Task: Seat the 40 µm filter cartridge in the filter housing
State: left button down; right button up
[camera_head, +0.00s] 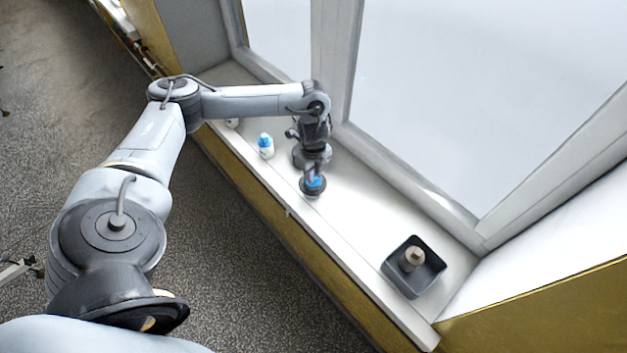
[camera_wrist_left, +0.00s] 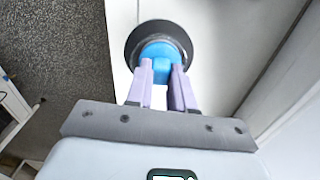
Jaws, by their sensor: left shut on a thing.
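A blue-topped piece, which I take to be the filter cartridge (camera_wrist_left: 160,50), is held between the two pale purple fingers of my left gripper (camera_wrist_left: 161,72). It also shows as a blue spot at the gripper in the head view (camera_head: 315,182). A dark round cup, seemingly the filter housing (camera_wrist_left: 133,42), surrounds the blue piece in the wrist view; in the head view its dark rim (camera_head: 313,193) is on the white ledge, directly under the gripper. How deep the cartridge sits is hidden. No 40 µm marking is readable. My right gripper is not in view.
A white bottle-like item with a blue top (camera_head: 265,147) stands on the ledge (camera_head: 350,222) to the left. A dark square tray (camera_head: 404,284) holding a brownish cylinder (camera_head: 413,257) is at the right end. Window frames rise behind; the ledge between housing and tray is clear.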

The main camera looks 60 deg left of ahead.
pick_arm(q)
jog(key=shift+r, duration=0.5)
notch_tip(320, 180, up, 7)
jog(key=p, duration=0.3)
jog(key=shift+w+r+p, duration=0.1)
jog(key=shift+r+p, duration=0.1)
jog(key=shift+p, duration=0.15)
notch_tip(320, 180, up, 6)
jog(key=p, duration=0.5)
jog(key=shift+r+p, duration=0.15)
jog(key=shift+p, duration=0.25)
jog(key=shift+f, duration=0.2)
jog(key=shift+n, duration=0.4)
jog(key=shift+s+f+b, duration=0.2)
jog(key=shift+f+b, duration=1.85)
jog(key=shift+f, duration=2.15)
